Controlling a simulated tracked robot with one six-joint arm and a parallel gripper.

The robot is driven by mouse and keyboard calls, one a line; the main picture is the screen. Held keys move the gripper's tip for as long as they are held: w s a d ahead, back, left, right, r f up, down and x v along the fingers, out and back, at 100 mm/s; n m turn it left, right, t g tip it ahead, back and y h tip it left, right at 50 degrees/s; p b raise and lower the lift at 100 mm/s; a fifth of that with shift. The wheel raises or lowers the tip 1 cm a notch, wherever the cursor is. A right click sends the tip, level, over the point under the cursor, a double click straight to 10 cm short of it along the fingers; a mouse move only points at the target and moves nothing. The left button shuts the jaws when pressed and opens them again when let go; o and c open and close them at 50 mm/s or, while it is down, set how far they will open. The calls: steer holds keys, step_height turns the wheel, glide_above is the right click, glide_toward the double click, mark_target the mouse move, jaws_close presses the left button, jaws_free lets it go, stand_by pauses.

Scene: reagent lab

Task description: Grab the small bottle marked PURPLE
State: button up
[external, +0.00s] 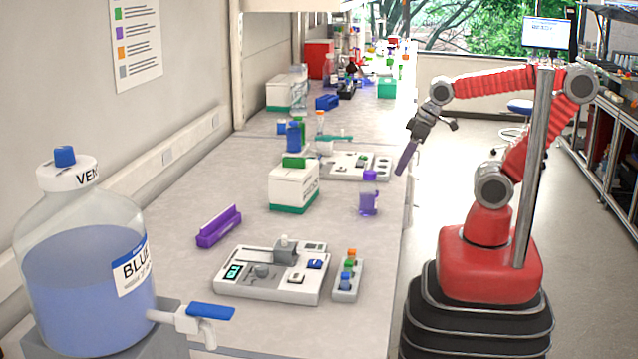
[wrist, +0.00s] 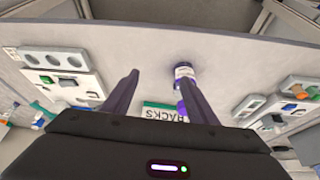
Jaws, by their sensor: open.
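A small bottle with a purple cap and purple contents (external: 369,196) stands upright near the right edge of the bench in the external view. Its label is not legible. In the wrist view the bottle (wrist: 184,71) shows beside the tip of the right finger, which partly hides it. My gripper (external: 402,172) is above the bench edge, to the right of the bottle and a little higher, apart from it. In the wrist view my gripper (wrist: 158,78) has its two dark fingers spread with nothing between them.
A white box with a green base (external: 293,188) stands left of the bottle. A grey device (external: 273,272) and a small rack of colored caps (external: 348,280) are in front. A purple holder (external: 219,227) and a large blue jug (external: 85,290) are at left. Bench around the bottle is clear.

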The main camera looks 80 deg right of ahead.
steer(key=w+d+f+g+y, duration=0.1)
steer(key=f, duration=0.1)
steer(key=w+d+f+g+y, duration=0.1)
steer(key=d+f+g, duration=0.1)
steer(key=w+d+f+m+g, duration=0.1)
steer(key=d+f, duration=0.1)
steer(key=shift+w+d+f+y, duration=0.1)
steer(key=shift+w+f+y, duration=0.2)
steer(key=shift+y, duration=0.1)
steer(key=shift+w+d+f+n+g+y, duration=0.1)
steer(key=shift+w+f+n+g+y, duration=0.3)
steer(key=shift+n+g+y, duration=0.25)
steer(key=shift+w+f+n+y, duration=0.2)
steer(key=shift+w+n+y, duration=0.3)
steer(key=shift+n+y, duration=0.3)
steer(key=shift+w+n+g+y, duration=0.25)
steer(key=shift+w+n+y, duration=0.3)
steer(key=shift+n+y, duration=0.4)
steer(key=shift+w+r+n+y, duration=0.3)
steer(key=shift+w+n+y, duration=0.35)
steer(key=shift+n, duration=0.35)
step_height(320, 180, up, 8)
steer(key=w+a+n+y, duration=0.2)
steer(key=n+y, duration=0.3)
steer(key=n, duration=0.9)
steer(key=shift+w+a+r, duration=0.15)
steer(key=shift+w, duration=0.3)
